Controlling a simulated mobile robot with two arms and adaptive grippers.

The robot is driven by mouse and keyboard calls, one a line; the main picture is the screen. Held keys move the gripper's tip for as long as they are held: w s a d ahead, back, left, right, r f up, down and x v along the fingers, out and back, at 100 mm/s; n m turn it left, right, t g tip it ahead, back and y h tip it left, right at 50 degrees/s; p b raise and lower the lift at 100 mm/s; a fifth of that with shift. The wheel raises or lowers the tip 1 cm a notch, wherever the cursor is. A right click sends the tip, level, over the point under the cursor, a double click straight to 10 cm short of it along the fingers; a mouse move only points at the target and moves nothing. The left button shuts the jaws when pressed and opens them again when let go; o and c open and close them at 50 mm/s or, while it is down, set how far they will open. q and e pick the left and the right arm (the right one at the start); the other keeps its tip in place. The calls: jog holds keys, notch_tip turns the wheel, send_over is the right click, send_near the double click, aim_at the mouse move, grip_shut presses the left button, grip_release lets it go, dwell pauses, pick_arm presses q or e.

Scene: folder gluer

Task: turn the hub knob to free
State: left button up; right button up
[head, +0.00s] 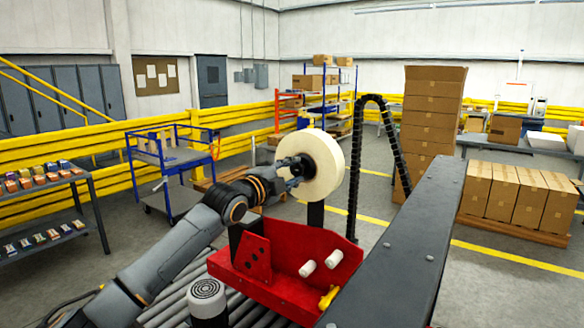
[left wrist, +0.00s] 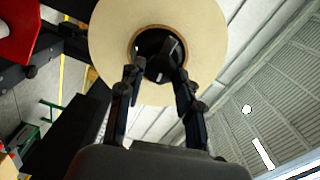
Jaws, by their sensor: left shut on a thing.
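A cream tape roll (head: 327,163) stands on edge above the red machine part, on the machine's hub. My left gripper (head: 296,168) reaches in from the left to the middle of the roll. In the left wrist view, the roll (left wrist: 105,45) faces the camera, with the dark hub knob (left wrist: 152,43) in its core. There my left gripper (left wrist: 157,68) has a finger on each side of the knob and is shut on it. The fingers hide part of the knob, and its setting cannot be read. My right gripper is not in view.
The red machine part (head: 290,275) with white rollers and a yellow lever lies below the roll. A dark beam (head: 405,240) runs along its right, and a black cable chain (head: 355,150) arches behind. A blue cart (head: 170,160) stands farther back on the left.

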pick_arm(q)
jog(key=shift+f+m+p, duration=0.1)
jog(key=shift+m+p, duration=0.5)
jog(key=shift+m, duration=0.5)
jog(key=o, duration=1.1)
jog(key=shift+o, duration=0.2)
jog(key=v, duration=1.2)
